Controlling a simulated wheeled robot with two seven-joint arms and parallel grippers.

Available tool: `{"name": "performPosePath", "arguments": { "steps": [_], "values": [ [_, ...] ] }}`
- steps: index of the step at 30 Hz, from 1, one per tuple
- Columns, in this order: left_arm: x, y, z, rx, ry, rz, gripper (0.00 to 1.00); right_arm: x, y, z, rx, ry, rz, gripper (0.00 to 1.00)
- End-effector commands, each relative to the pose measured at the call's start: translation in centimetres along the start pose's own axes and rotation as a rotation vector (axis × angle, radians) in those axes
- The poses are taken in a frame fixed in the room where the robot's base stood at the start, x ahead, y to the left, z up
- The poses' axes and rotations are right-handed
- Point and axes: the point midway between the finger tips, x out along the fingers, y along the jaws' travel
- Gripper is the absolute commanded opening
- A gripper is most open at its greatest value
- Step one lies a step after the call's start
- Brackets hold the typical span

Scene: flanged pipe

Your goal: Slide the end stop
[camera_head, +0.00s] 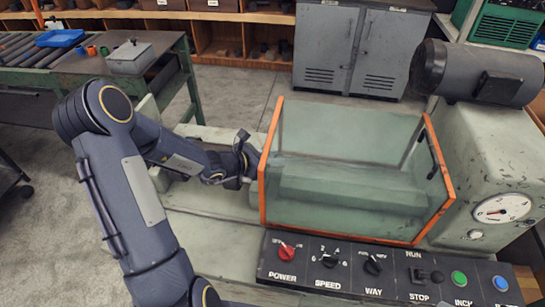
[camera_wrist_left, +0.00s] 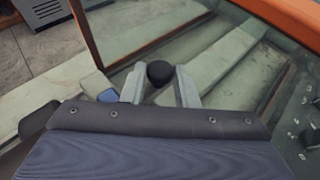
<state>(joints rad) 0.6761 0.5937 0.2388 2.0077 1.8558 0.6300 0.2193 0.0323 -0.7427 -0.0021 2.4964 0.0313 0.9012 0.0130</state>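My left gripper (camera_head: 246,158) reaches in from the left to the left end of the machine's clear guard. In the left wrist view, its two pale fingers (camera_wrist_left: 160,86) stand on either side of a round black knob (camera_wrist_left: 160,73). The knob fills almost all the space between the fingertips, and I cannot tell whether they touch it. The knob may belong to the end stop, but the stop's body is hidden by the gripper and guard. My right gripper is not in view.
The clear guard (camera_head: 345,165) with orange edges stands close to the right of my left gripper. A control panel (camera_head: 385,270) runs along the front. A grey motor (camera_head: 475,72) sits on the machine's right end. A green-framed bench (camera_head: 105,70) stands behind left.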

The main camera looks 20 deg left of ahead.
Motion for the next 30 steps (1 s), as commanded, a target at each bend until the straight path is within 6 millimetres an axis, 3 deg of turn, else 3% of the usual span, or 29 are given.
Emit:
{"name": "performPosePath", "arguments": {
  "steps": [6, 13, 21, 22, 23, 30],
  "values": [
    [-0.2, 0.2, 0.0, 0.000, 0.000, 0.001, 0.00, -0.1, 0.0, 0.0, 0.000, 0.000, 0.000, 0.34],
    [-2.0, 2.2, -0.7, 0.000, 0.000, 0.005, 0.00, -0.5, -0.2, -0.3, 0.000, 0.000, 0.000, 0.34],
    [-2.0, 2.2, -0.8, 0.000, 0.000, 0.003, 0.00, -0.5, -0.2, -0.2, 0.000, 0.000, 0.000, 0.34],
    [-2.0, 2.2, -0.8, 0.000, 0.000, 0.003, 0.29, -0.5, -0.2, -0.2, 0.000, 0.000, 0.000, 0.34],
    [-2.0, 2.2, -0.8, 0.000, 0.000, 0.002, 0.33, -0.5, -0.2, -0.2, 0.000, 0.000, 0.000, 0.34],
    [-2.0, 2.2, -0.8, 0.000, 0.000, 0.001, 0.34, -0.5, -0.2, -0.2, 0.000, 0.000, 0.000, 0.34]
  ]
}}
